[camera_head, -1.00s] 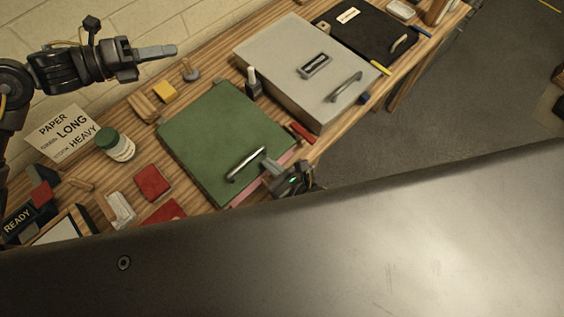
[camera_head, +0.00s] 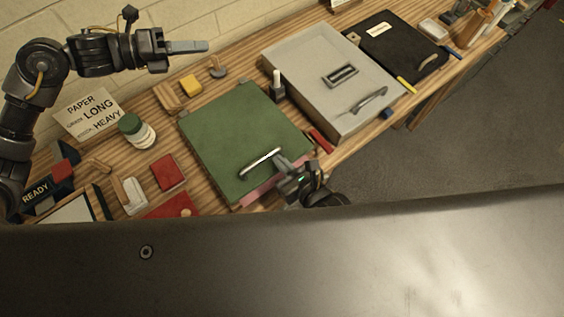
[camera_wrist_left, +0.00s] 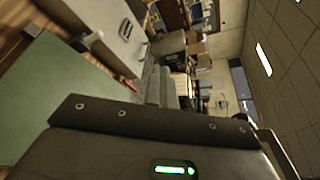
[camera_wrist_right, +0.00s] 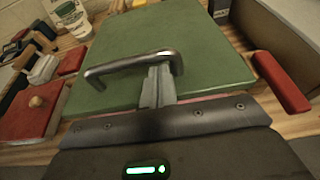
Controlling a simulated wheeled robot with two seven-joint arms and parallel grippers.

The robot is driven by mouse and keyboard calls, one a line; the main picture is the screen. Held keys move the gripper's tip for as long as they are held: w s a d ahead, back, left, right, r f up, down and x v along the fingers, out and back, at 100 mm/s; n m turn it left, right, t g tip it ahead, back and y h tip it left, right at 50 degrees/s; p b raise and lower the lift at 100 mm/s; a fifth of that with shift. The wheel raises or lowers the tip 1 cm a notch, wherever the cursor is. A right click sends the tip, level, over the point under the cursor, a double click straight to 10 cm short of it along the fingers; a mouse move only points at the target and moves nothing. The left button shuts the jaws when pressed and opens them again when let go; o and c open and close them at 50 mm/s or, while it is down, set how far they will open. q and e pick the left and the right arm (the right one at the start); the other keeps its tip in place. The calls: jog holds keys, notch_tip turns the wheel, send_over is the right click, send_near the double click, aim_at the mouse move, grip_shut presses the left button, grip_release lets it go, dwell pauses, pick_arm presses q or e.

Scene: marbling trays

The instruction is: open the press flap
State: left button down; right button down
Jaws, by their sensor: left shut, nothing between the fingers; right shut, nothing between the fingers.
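The green flap (camera_head: 235,125) with a metal bar handle (camera_head: 260,162) near its front edge lies flat on the bench, with pinkish material showing under its front edge. It also shows in the right wrist view (camera_wrist_right: 195,35), its handle (camera_wrist_right: 120,65) raised above the panel. My right gripper (camera_head: 279,159) is shut with nothing held. Its fingertips (camera_wrist_right: 160,70) are at the right part of the handle; I cannot tell if they touch the bar or reach under it. My left gripper (camera_head: 206,46) is shut and empty, raised at the back left, away from the flap.
A grey box with a handle (camera_head: 300,60) and a black folder-like case (camera_head: 385,35) stand to the right. A red-handled tool (camera_head: 320,140) lies between flap and box. A green-lidded jar (camera_head: 137,130), red pad (camera_head: 169,172) and paper sign (camera_head: 88,115) are left.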

pick_arm(q)
jog(key=c, duration=1.4)
grip_release()
